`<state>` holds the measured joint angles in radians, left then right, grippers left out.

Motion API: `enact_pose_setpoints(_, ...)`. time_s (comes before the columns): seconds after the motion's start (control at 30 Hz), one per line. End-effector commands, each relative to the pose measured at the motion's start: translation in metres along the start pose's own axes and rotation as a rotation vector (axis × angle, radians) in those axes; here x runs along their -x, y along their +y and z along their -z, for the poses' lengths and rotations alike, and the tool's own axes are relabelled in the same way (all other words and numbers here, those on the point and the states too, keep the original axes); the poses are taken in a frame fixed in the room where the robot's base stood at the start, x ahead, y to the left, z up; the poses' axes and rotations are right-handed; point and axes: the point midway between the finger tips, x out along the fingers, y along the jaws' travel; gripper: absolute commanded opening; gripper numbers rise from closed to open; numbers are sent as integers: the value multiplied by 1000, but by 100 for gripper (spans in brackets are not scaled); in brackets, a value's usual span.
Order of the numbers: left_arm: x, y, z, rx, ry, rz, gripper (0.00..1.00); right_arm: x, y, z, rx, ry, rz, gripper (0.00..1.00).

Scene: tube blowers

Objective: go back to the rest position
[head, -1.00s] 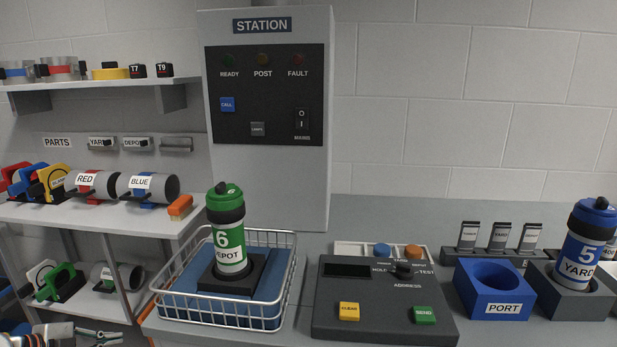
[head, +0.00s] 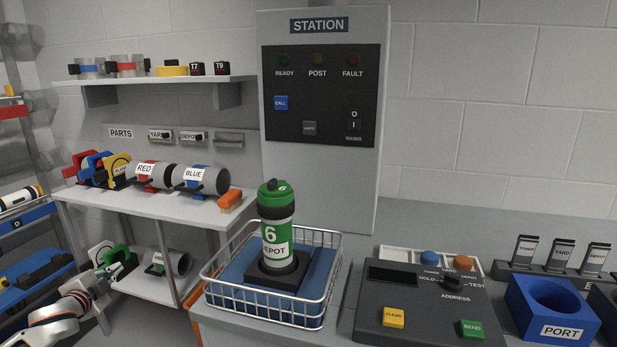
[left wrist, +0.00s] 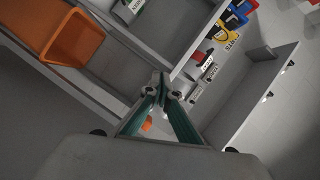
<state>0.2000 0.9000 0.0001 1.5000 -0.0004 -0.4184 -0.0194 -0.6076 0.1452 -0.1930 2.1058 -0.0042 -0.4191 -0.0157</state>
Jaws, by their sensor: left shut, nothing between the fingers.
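My left gripper (head: 117,271) is at the lower left of the head view, in front of the lower parts shelf and clear of the station bench. In the left wrist view its teal fingers (left wrist: 161,82) come together at the tips with nothing between them. The green DEPOT 6 tube carrier (head: 276,222) stands upright in a dark holder inside the wire basket (head: 265,309), well to the right of the gripper. My right gripper is not in view.
Parts shelves (head: 180,205) with labelled clamps and cylinders stand behind the gripper. A blue rack (head: 30,218) is at the far left. The control box (head: 425,310) and blue PORT block (head: 552,312) are on the bench. An orange bin (left wrist: 72,40) shows in the wrist view.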

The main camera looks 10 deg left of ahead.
Motion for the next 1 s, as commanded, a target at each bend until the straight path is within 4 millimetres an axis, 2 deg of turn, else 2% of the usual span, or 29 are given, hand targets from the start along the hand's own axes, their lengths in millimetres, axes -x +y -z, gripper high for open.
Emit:
enact_pose_setpoints(0.1, 13, 51, 9, 24, 18, -59, 0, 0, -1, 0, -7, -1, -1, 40)
enact_pose_setpoints(0.27, 39, 122, 24, 62, 42, -146, 0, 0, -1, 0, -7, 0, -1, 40)
enact_pose_setpoints(0.37, 64, 172, 36, 97, 58, -210, 0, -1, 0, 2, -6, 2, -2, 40)
enact_pose_setpoints(0.47, 98, 228, 50, 143, 74, -284, 0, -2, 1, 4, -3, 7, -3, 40)
enact_pose_setpoints(0.6, 158, 302, 74, 226, 91, -389, 0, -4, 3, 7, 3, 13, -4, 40)
enact_pose_setpoints(0.67, 186, 330, 86, 268, 95, -432, 0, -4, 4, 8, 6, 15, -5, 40)
enact_pose_setpoints(0.8, 258, 384, 114, 376, 96, -526, 0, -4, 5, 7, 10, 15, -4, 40)
enact_pose_setpoints(0.9, 304, 408, 134, 453, 90, -577, 0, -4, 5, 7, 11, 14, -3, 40)
enact_pose_setpoints(1.0, 343, 423, 152, 526, 79, -616, 0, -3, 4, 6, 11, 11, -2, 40)
